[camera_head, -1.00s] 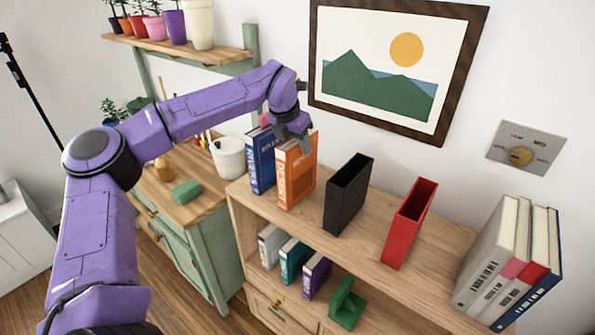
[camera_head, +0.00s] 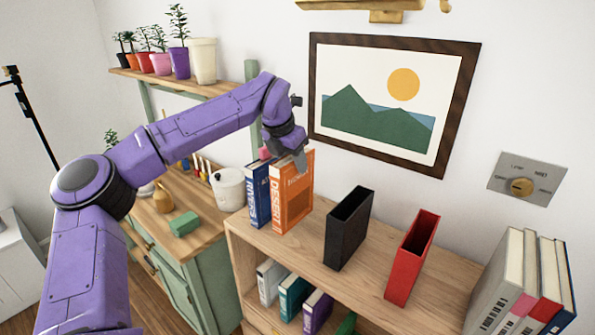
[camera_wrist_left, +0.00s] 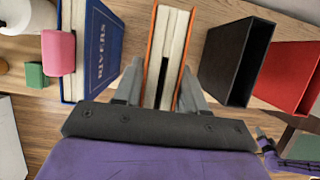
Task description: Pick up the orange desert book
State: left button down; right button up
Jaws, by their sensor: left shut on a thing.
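The orange desert book (camera_head: 291,202) stands upright on the wooden shelf top, beside the blue rivers book (camera_head: 259,196). My left gripper (camera_head: 300,158) reaches it from above and is shut on its upper edge. In the left wrist view, the two fingers (camera_wrist_left: 160,85) press on either side of the orange book (camera_wrist_left: 171,50), with its cream pages between them. The blue rivers book (camera_wrist_left: 101,50) is to the left there, with a gap between. I cannot tell whether the orange book is clear of the shelf.
A black holder (camera_head: 348,229) and a red holder (camera_head: 411,259) stand to the right on the shelf top (camera_head: 318,232). Large books (camera_head: 520,285) stand at the far right.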

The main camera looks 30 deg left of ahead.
pick_arm(q)
jog(key=s+r, duration=0.1)
jog(key=r, duration=0.1)
jog(key=s+a+r+b, duration=0.1)
jog(key=s+r, duration=0.1)
jog(key=shift+s+a, duration=0.1)
jog(key=shift+a, duration=0.05)
jog(key=s+a+r+b, duration=0.2)
jog(key=s+a+r, duration=0.1)
jog(key=s, duration=0.5)
jog(key=shift+v, duration=0.8)
jog(key=shift+d+f, duration=0.1)
jog(key=shift+f, duration=0.05)
